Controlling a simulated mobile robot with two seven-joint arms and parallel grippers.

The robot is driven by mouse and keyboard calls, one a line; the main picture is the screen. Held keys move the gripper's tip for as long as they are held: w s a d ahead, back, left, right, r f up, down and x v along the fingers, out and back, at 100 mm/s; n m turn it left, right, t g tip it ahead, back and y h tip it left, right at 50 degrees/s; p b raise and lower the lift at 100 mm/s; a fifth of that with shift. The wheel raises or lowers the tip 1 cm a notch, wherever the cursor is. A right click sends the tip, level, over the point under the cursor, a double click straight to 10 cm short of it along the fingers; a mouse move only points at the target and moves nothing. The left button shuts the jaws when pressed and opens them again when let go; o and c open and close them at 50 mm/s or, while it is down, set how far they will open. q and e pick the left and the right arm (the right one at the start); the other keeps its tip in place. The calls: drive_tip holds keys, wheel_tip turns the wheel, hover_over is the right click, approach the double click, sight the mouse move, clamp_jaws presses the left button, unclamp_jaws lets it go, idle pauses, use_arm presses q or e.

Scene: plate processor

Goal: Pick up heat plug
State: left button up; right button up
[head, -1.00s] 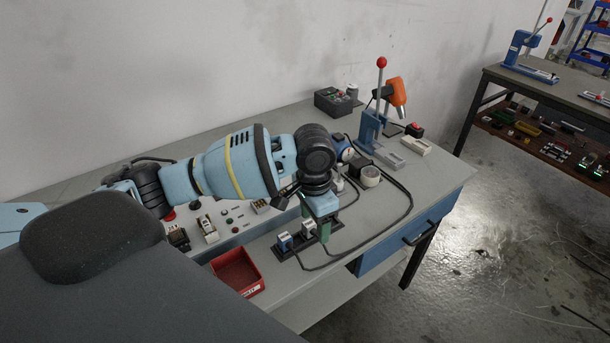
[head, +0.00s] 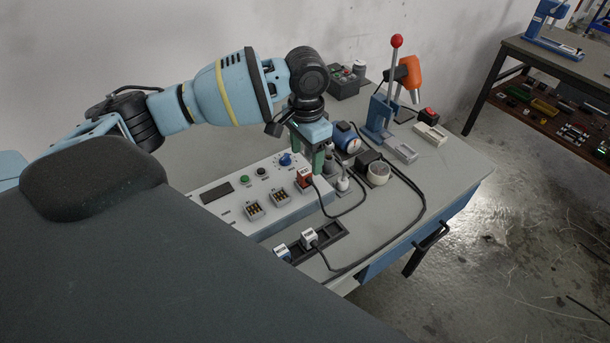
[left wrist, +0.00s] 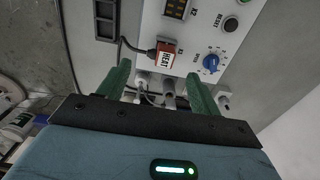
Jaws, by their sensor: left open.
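The heat plug (head: 304,178) is a red plug with a white label. It sits at the right end of the white control panel (head: 222,205), with a dark cable running from it. In the left wrist view the plug (left wrist: 167,53), labelled HEAT, lies just beyond the fingertips and roughly between them. My left gripper (head: 314,163) points down beside the plug, its green fingers open and empty. Both fingers (left wrist: 157,70) show apart in the left wrist view. I cannot tell whether they touch the plug. My right gripper is not in view.
Fittings, a blue gauge (head: 346,138) and a blue lever press (head: 383,115) stand close to the right. Cables cross the bench.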

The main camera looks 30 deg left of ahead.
sight(305, 174)
use_arm(q)
wheel_tip(305, 174, down, 2)
drive_tip(key=shift+w+a+f, duration=0.1)
drive_tip(key=shift+f, duration=2.65)
drive_tip(key=c, duration=1.1)
